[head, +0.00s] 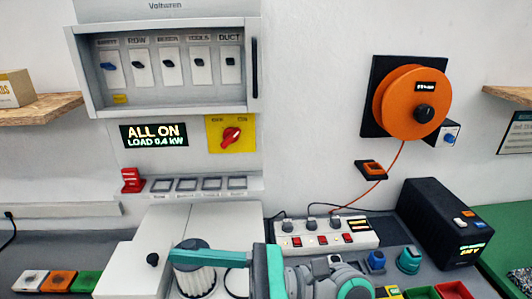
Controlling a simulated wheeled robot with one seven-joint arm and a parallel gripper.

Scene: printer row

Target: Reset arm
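My arm comes in at the bottom middle of the head view, with teal and grey links. My gripper (180,257) points left, and a teal finger shows as a long bar. I cannot tell whether it is open or shut. A white ribbed cylinder with a dark top (194,280) is behind or under the finger. The finger crosses its upper part, and I cannot tell whether they touch.
A switch cabinet (255,70) hangs above an "ALL ON" display (154,135) and a red rotary switch (231,135). At right are an orange reel (411,100), a power strip (322,236) and a black box (445,222). A white box (150,235) stands close behind the gripper.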

